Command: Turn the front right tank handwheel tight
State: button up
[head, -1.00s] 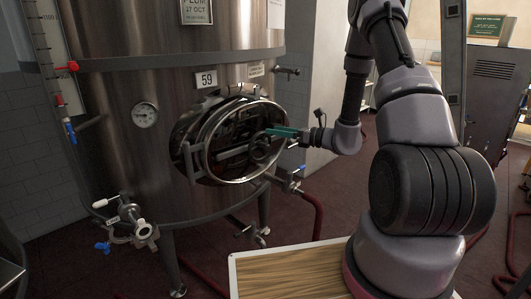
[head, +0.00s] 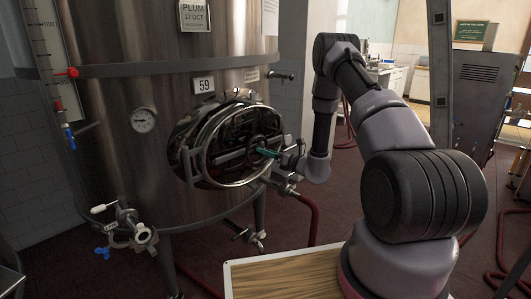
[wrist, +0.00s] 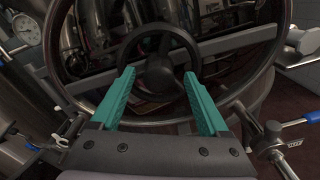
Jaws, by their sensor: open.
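The steel tank (head: 150,90) numbered 59 fills the left of the head view, with a round manway door (head: 232,145) on its front. A dark spoked handwheel (wrist: 159,68) sits at the middle of that door in the wrist view. In the head view the handwheel is small and partly hidden near my gripper. My gripper (wrist: 158,92) is open, its two teal fingers (head: 266,152) pointing at the handwheel. In the wrist view the fingertips lie left and right over the wheel's lower part. I cannot tell whether they touch the rim.
A crossbar (wrist: 235,40) runs behind the handwheel, and the door's steel ring surrounds it. A gauge (head: 143,120) and a valve (head: 128,228) are at the left. A blue-handled valve (wrist: 280,130) is right of my gripper. A red hose (head: 312,220) hangs below.

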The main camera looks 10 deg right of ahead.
jog(key=shift+x, duration=0.8)
grip_shut()
dwell(0.9)
